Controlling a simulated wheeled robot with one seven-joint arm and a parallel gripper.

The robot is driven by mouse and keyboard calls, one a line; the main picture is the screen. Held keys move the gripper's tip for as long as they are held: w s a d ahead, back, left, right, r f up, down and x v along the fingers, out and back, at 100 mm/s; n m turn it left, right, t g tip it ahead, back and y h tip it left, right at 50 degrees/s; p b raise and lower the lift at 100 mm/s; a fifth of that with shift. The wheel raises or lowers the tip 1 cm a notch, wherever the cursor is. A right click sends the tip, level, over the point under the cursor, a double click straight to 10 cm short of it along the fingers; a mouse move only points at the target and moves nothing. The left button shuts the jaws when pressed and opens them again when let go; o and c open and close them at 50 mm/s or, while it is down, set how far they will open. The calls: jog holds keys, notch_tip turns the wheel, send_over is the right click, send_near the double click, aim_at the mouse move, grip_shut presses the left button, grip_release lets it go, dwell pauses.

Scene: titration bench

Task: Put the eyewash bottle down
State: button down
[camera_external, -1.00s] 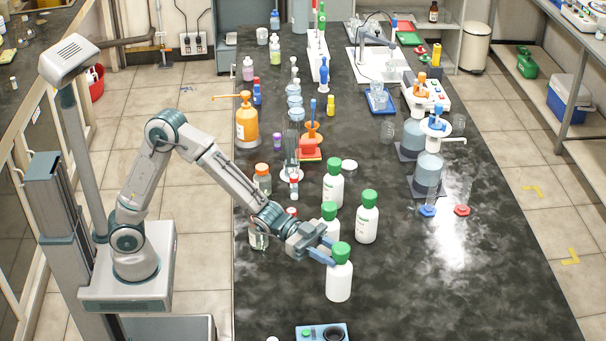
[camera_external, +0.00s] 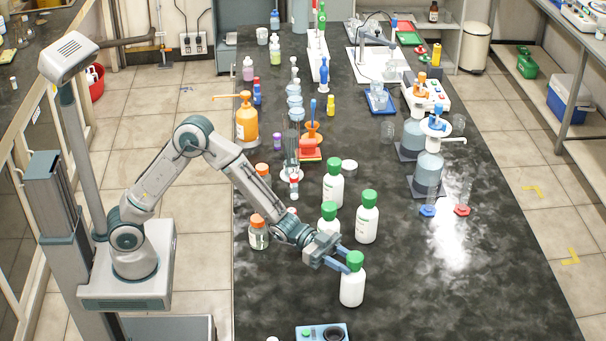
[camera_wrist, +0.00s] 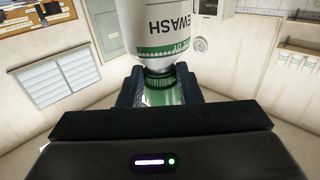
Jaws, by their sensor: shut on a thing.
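The eyewash bottle (camera_external: 352,289) is white with a green cap and is upright at the front of the dark bench. My gripper (camera_external: 349,262) is shut on it at the cap and neck. In the wrist view the bottle (camera_wrist: 180,28) shows upside down with the letters "EWASH", and my gripper's fingers (camera_wrist: 160,88) sit on both sides of its green cap. I cannot tell whether the bottle's base touches the bench top (camera_external: 440,300).
Similar white bottles with green caps stand behind it: one right (camera_external: 367,220), one left (camera_external: 329,215) and one farther back (camera_external: 333,187). An orange-capped jar (camera_external: 258,236) stands beside my arm. A blue device (camera_external: 322,332) is at the front edge. The bench to the right is clear.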

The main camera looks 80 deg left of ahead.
jog(key=shift+f, duration=0.1)
jog(key=c, duration=1)
grip_release()
jog(key=shift+c, duration=0.2)
jog(key=v, duration=0.5)
notch_tip(320, 180, up, 7)
